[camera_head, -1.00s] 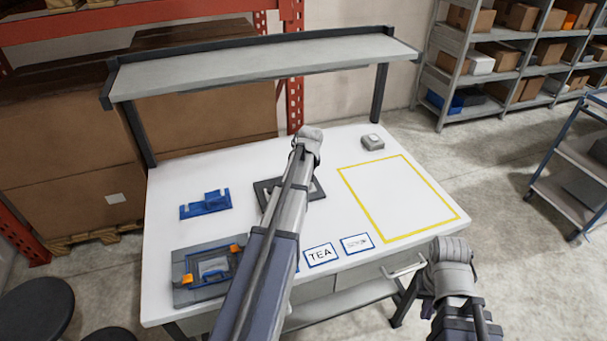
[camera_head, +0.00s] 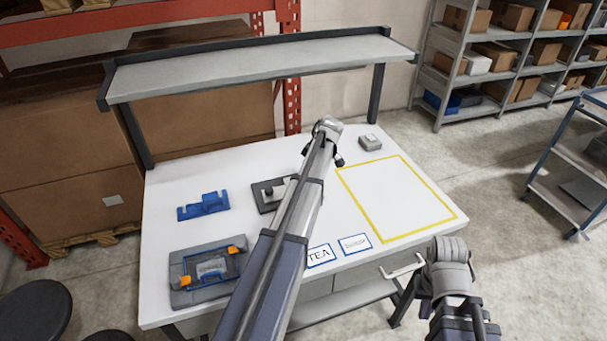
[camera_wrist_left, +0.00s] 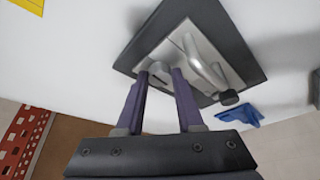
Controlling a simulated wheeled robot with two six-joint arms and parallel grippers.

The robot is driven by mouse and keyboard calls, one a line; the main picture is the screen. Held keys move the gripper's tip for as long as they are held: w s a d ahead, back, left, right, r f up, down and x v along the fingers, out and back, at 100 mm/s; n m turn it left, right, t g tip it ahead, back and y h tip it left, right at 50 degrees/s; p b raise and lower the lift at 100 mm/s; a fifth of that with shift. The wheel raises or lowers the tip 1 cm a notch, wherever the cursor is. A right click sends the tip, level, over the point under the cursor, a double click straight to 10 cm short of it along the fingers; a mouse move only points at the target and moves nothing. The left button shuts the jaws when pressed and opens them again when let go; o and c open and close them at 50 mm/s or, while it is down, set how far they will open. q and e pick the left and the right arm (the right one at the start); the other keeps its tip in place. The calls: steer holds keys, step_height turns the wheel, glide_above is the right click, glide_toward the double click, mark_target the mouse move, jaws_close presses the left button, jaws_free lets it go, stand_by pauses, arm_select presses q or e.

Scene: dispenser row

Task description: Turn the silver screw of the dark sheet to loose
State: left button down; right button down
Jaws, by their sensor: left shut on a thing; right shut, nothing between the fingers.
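The dark sheet (camera_head: 261,205) lies on the white table, with a pale metal plate (camera_head: 274,184) on top. My left arm hides its right part in the head view. In the left wrist view the dark sheet (camera_wrist_left: 245,62) carries the plate, with a raised bar and a black knob (camera_wrist_left: 228,97). My left gripper (camera_wrist_left: 164,73) is at the plate, its fingers on either side of the slotted silver screw (camera_wrist_left: 158,74), shut on it. The screw is hidden in the head view. My right gripper (camera_head: 427,304) is shut and empty, off the table's front edge at lower right.
A blue bracket (camera_head: 203,206) and a grey fixture with orange clips (camera_head: 180,292) stand on the left. A small grey box (camera_head: 370,142) is at the back right. A yellow outline (camera_head: 407,234) encloses clear table. A TEA card (camera_head: 320,255) lies in front. A shelf (camera_head: 260,68) spans the back.

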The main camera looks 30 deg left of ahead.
arm_select(q)
steer(key=n, duration=0.2)
steer(key=n+g, duration=0.1)
steer(key=n+g+h, duration=0.1)
steer(key=n, duration=0.1)
steer(key=shift+w+n, duration=0.25)
steer(key=shift+n, duration=0.05)
steer(key=n, duration=0.2)
steer(key=n+g+h, duration=0.1)
steer(key=n, duration=0.2)
steer(key=shift+a+g, duration=0.2)
steer(key=shift+g, duration=0.1)
steer(key=shift+n+h, duration=0.3)
steer(key=shift+n, duration=0.1)
steer(key=c, duration=0.5)
jaws_free()
steer(key=shift+w, duration=0.1)
steer(key=p+v, duration=0.7)
steer(key=shift+w+r, duration=0.15)
steer(key=shift+r, duration=0.2)
